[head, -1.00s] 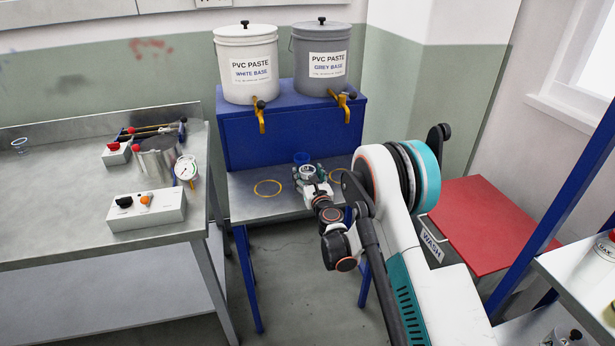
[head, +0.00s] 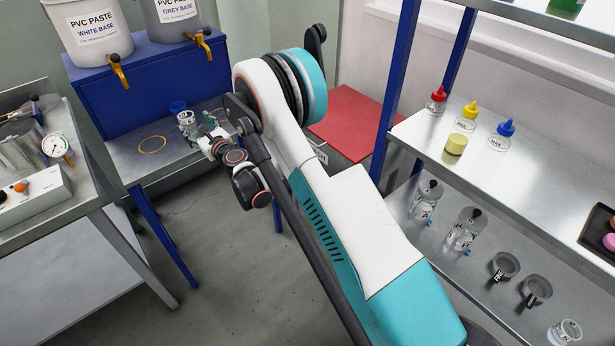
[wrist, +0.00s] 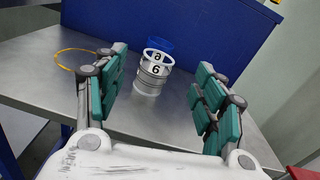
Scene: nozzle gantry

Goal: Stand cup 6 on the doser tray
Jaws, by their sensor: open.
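Cup 6 (wrist: 152,78) is a clear cup with a white band marked 6. It stands upright on the steel doser tray (wrist: 75,88) below the blue stand, and it also shows in the head view (head: 186,121). My gripper (wrist: 163,62) is open in the wrist view, with its green-padded fingers wide apart on either side of the cup and not touching it. In the head view my gripper (head: 206,130) is just to the near right of the cup. A blue cup (wrist: 160,45) is right behind cup 6, partly hidden by it.
A yellow ring (head: 152,145) marks a bare spot on the tray, left of the cup. Two paste buckets with taps (head: 117,72) stand above. A steel bench (head: 65,205) is at left. Shelves (head: 530,180) with bottles and cups are at right, beyond a blue post (head: 405,75).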

